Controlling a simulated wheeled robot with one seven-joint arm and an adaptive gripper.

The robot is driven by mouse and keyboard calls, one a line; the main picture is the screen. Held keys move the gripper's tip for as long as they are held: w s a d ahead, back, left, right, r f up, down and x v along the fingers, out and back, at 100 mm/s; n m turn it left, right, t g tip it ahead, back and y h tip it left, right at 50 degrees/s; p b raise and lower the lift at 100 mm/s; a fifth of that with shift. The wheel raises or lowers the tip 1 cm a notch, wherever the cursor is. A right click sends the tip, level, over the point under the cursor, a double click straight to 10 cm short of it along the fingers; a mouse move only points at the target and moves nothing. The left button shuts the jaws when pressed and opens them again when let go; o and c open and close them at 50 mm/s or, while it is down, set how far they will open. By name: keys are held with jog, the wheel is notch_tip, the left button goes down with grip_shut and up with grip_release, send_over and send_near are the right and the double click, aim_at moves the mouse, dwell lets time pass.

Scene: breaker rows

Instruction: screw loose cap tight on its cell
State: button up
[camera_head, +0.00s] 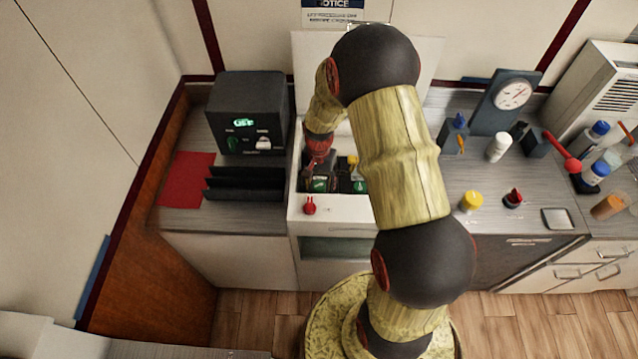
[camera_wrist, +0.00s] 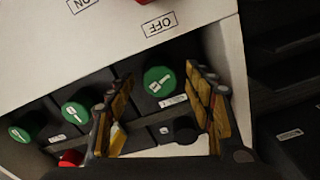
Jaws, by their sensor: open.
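Several dark cells with round caps sit in a white open box (camera_head: 335,212). In the wrist view a row shows a green cap (camera_wrist: 159,80) near the middle, another green cap (camera_wrist: 76,115) to its left and a third green cap (camera_wrist: 20,133) farther left. A red cap (camera_wrist: 70,158) and a black round part (camera_wrist: 186,130) show behind the row. My gripper (camera_wrist: 160,74) is open and empty, its fingers either side of the middle green cap. I cannot tell whether they touch it, or which cap is loose. In the head view my arm hides part of the box.
A red knob (camera_head: 309,206) is on the box's front panel, near ON and OFF labels. A black device (camera_head: 246,112) and dark rack (camera_head: 245,183) stand left. On the right counter are a yellow cup-like thing (camera_head: 471,201), white bottle (camera_head: 498,147) and gauge (camera_head: 497,103).

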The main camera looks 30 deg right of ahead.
jog(key=shift+r, duration=0.1)
notch_tip(320, 180, up, 12)
dwell(0.5)
